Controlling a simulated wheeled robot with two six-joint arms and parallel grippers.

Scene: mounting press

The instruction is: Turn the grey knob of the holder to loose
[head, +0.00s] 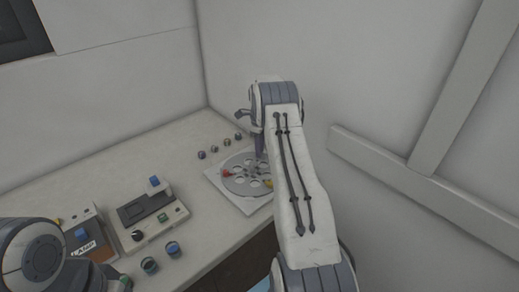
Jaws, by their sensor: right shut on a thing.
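The holder is a round grey disc (238,184) with several holes on a pale square base, on the counter near the back corner. A red piece (227,174) and a yellow piece (268,184) sit on it. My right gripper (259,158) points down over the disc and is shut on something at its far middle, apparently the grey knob. The knob is mostly hidden by the fingers, so I cannot read its setting. Part of my left arm shows at the lower left; its gripper is out of view.
Several small dark round pieces (214,148) stand in a row behind the holder. A beige device (175,215) with a blue top part and black knob stands left, beside a box labelled LAMP (88,238). Small cups (149,265) stand near the front edge. Walls close the back and right.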

